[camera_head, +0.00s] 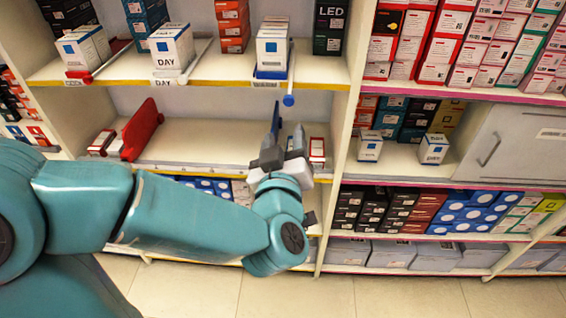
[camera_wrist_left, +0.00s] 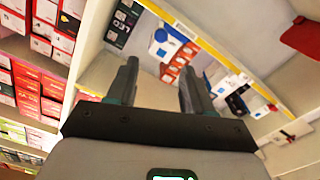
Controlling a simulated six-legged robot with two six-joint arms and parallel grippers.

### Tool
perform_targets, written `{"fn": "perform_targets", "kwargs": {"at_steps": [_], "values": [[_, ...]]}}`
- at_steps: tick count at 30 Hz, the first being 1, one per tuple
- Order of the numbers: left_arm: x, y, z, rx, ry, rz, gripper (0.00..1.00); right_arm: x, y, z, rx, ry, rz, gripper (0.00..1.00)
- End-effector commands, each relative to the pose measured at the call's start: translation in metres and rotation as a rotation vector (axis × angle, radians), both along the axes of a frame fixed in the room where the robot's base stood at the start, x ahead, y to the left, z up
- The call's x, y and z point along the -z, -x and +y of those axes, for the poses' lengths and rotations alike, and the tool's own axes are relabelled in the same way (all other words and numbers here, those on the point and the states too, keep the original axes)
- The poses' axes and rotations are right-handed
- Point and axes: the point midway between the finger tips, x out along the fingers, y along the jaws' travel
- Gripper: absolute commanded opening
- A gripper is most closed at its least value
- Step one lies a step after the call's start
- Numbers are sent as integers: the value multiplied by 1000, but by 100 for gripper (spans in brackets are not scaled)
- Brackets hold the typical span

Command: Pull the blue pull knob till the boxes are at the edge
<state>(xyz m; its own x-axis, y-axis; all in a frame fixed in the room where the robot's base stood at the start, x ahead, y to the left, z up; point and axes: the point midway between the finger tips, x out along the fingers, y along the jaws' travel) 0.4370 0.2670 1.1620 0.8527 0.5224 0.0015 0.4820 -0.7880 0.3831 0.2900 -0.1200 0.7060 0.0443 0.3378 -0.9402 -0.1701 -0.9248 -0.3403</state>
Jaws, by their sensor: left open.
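My right gripper is in neither view.
A shelf divider (camera_head: 342,120) stands just right of the gripper. White DAY boxes (camera_head: 172,45) stand left on the upper shelf. The tiled floor (camera_head: 380,297) in front is clear.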

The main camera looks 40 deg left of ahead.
Motion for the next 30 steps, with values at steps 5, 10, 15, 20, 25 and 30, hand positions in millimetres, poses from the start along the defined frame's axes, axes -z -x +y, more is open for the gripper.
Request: {"fn": "perform_targets", "kwargs": {"at_steps": [5,10,15,20,25,30], "values": [[6,20,-14,5,2,-4,51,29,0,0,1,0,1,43],[4,29,-18,2,3,2,51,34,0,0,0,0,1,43],[3,30,-18,1,2,5,51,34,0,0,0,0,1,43],[3,30,-18,1,2,5,51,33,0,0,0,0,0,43],[3,30,-18,1,2,5,51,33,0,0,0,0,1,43],[3,30,-18,1,2,5,51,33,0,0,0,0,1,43]]}}
